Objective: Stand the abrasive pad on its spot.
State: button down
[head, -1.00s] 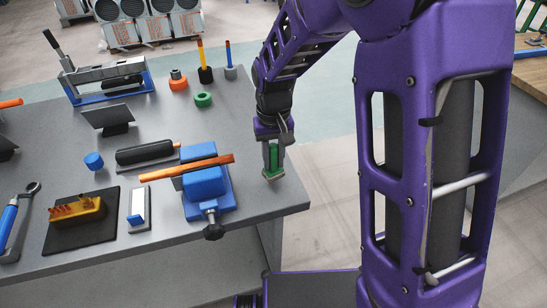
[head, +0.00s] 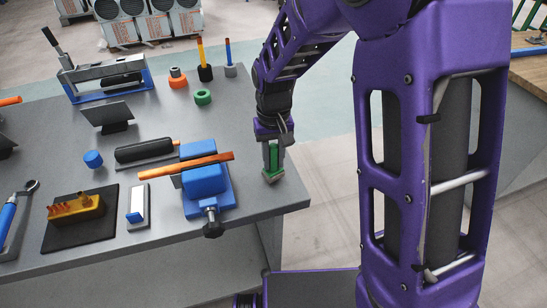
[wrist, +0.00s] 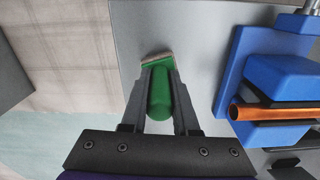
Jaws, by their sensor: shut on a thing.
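My gripper (wrist: 158,75) is shut on a green piece with a greyish-tan face at its end, which I take as the abrasive pad (wrist: 160,95). In the head view the pad (head: 273,157) is held upright at the lower right part of the grey table, near its right edge. Its tan end points down at the tabletop. I cannot tell whether it touches the table or is just above it. The fingers hide part of its sides. No marked spot for it is clear in either view.
A blue vise (head: 205,183) holding a copper tube (head: 160,172) is close to the left of my gripper in the head view. A green ring (head: 203,97) and an orange-based piece (head: 178,80) stand farther back. The tabletop right around the pad is clear.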

aim_at(274, 146)
jog(key=shift+f+b, duration=0.35)
jog(key=shift+f, duration=0.2)
jog(key=c, duration=0.6)
grip_release()
jog(key=shift+r, duration=0.15)
jog(key=shift+r+p, duration=2.75)
jog(key=shift+r, duration=1.2)
